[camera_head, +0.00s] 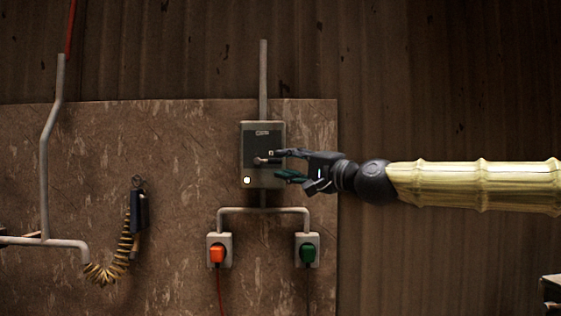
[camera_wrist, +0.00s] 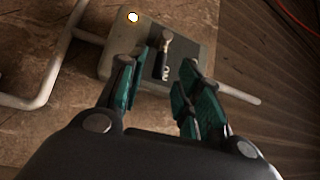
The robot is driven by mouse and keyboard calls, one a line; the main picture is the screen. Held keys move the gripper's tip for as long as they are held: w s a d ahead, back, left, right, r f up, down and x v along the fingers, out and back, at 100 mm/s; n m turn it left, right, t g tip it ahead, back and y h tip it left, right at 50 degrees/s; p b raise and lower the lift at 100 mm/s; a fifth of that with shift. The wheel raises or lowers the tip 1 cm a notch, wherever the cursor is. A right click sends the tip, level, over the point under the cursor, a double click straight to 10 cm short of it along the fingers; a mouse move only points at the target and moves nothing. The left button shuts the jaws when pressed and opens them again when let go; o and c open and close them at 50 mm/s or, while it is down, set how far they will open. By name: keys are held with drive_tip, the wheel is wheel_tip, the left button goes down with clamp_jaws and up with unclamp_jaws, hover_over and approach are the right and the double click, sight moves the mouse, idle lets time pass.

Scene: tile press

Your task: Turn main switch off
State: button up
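The main switch is a grey box (camera_head: 249,136) on the wall board, with a dark front panel, a small lever and a lit white lamp (camera_head: 247,181) at its lower left. The wrist view shows the gripper (camera_wrist: 157,87) open; contact with the lever is unclear.
A dark handset-like device (camera_head: 139,210) with a coiled cord hangs at left. A bent pipe (camera_head: 45,150) runs along the far left.

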sight(269, 161)
drive_tip(key=shift+x, duration=1.4)
clamp_jaws()
